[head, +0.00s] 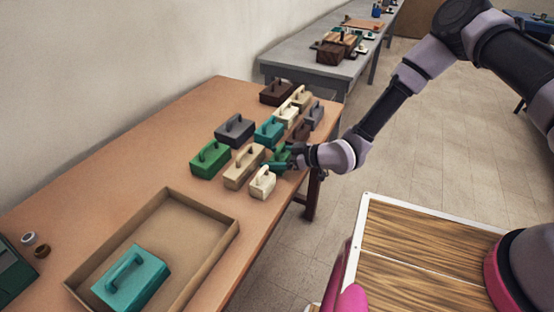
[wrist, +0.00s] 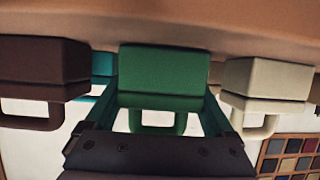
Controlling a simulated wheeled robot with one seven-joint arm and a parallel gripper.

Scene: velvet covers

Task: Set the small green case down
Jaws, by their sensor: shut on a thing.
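The small green case (head: 282,156) is among several other cases near the right edge of the brown table (head: 190,120). In the wrist view the green case (wrist: 164,75) shows upside down, its handle pointing down in the picture. My gripper (head: 284,160) is shut on it, with one finger along each side; the wrist view shows my gripper (wrist: 162,100) too. The case looks about level with its neighbours. I cannot tell whether its base touches the table.
A small cream case (head: 262,184) and a small dark brown case (head: 301,132) stand on either side, close by. A larger green case (head: 210,160) and a teal case (head: 268,130) stand nearby. A cardboard tray (head: 222,240) holds another teal case (head: 130,280).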

